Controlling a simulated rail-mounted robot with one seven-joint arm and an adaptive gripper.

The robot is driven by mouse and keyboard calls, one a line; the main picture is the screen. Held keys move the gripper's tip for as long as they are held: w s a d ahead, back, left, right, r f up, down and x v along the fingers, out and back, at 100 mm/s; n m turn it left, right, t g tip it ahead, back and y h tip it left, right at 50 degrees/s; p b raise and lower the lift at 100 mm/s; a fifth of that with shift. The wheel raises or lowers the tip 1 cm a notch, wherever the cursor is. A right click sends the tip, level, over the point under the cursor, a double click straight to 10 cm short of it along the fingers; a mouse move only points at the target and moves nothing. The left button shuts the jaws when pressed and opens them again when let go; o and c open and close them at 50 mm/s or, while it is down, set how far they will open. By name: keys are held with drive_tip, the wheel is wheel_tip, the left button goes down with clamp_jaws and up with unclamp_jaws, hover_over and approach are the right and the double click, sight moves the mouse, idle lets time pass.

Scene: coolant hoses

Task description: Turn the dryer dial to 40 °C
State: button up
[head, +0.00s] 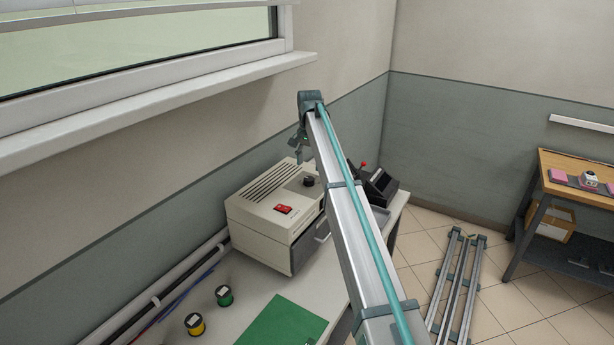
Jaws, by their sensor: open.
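The dryer (255,210) is a beige box with vent slots on top and a dark grey drawer front, standing on the white bench. Its dial (309,181) is a dark round knob on the top face, close to my arm. The dial's markings and pointer are too small to read. A red switch (284,210) sits nearer the front edge. My gripper (299,157) hangs from the arm's far end, above and slightly left of the dial in the picture, apart from it. It is open and appears empty; my arm link partly hides it and the dryer's right side.
A black device with a red knob (378,184) stands behind my arm. Yellow (194,324) and green (224,296) spools and a green mat (283,322) lie on the bench (255,285). The window sill (200,88) juts out at upper left. A wooden workbench (580,168) stands at right.

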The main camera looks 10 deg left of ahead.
sight(309, 178)
drive_tip(key=shift+f+p, duration=0.9)
drive_tip(key=shift+f, duration=2.25)
drive_tip(key=c, duration=1.1)
